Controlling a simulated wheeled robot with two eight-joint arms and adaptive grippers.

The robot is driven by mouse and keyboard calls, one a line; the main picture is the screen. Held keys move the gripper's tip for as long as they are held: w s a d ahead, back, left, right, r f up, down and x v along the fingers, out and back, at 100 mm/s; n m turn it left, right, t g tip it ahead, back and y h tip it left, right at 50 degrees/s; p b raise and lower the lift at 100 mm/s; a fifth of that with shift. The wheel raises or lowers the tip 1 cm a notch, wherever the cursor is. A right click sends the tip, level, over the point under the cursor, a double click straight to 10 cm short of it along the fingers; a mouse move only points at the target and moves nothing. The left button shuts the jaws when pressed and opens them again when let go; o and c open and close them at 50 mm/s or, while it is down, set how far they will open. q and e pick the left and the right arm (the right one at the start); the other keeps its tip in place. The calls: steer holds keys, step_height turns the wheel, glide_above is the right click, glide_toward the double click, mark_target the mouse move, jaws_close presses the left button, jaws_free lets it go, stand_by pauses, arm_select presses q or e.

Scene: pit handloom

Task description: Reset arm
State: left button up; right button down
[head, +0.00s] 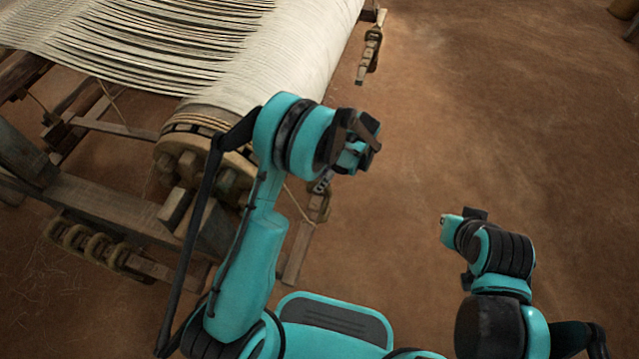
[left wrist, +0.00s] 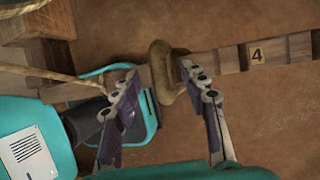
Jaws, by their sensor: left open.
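My left arm reaches in from the left in the head view. Its teal hand and gripper (head: 345,165) are beside the loom's front roller end, and the hand hides most of the fingers. In the left wrist view my left gripper (left wrist: 159,74) is open, with its two fingers apart. A brown rope ring (left wrist: 166,72) around a wooden bar shows between the fingertips; I see no grip on it. My right arm's hand (head: 458,232) is folded at the lower right in the head view, apart from the loom; its fingers cannot be made out.
The wooden loom with cream warp threads (head: 310,45) fills the upper left. Its notched roller end (head: 185,150) is close to my left arm. The brown earth floor (head: 500,120) at right is open.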

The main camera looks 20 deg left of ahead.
arm_select(q)
steer(key=v, duration=0.9)
steer(key=s+a+r+n+t+h, duration=0.4)
steer(key=s+r+n, duration=0.35)
steer(key=r, duration=0.45)
steer(key=s+a+r+n+t, duration=0.2)
steer(key=s+n+t, duration=0.3)
steer(key=s+n, duration=0.6)
steer(key=shift+s+a+r+h, duration=0.25)
steer(key=shift+a+r+h, duration=0.1)
steer(key=shift+a, duration=0.4)
